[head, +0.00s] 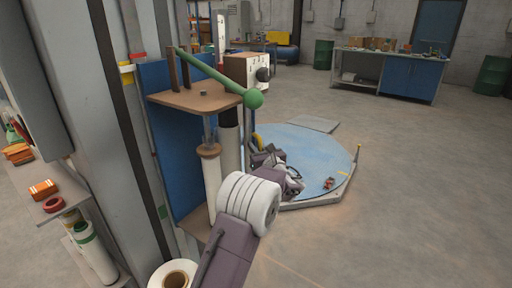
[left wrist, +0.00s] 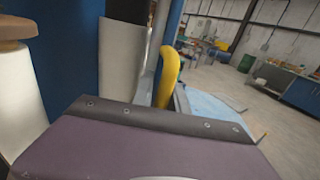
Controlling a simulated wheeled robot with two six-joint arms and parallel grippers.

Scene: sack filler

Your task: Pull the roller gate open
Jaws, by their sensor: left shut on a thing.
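A yellow curved handle (left wrist: 168,78) stands upright just beyond my left gripper's purple body in the left wrist view. A small piece of the yellow handle (head: 258,141) shows in the head view, beside the pale and dark upright cylinders. My left gripper (head: 268,158) is at this handle, shut on it; its fingertips are mostly hidden by my own wrist. A white roller-like cylinder (head: 211,175) stands left of it, under a brown shelf. I cannot tell which part is the gate itself or how far it stands open. My right gripper is not in view.
A green lever with a ball knob (head: 253,98) juts above the brown shelf (head: 196,98). A blue round platform (head: 315,150) lies behind my gripper. A grey column (head: 115,120) stands at left. Open floor (head: 410,190) lies to the right, with a workbench (head: 385,75) far back.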

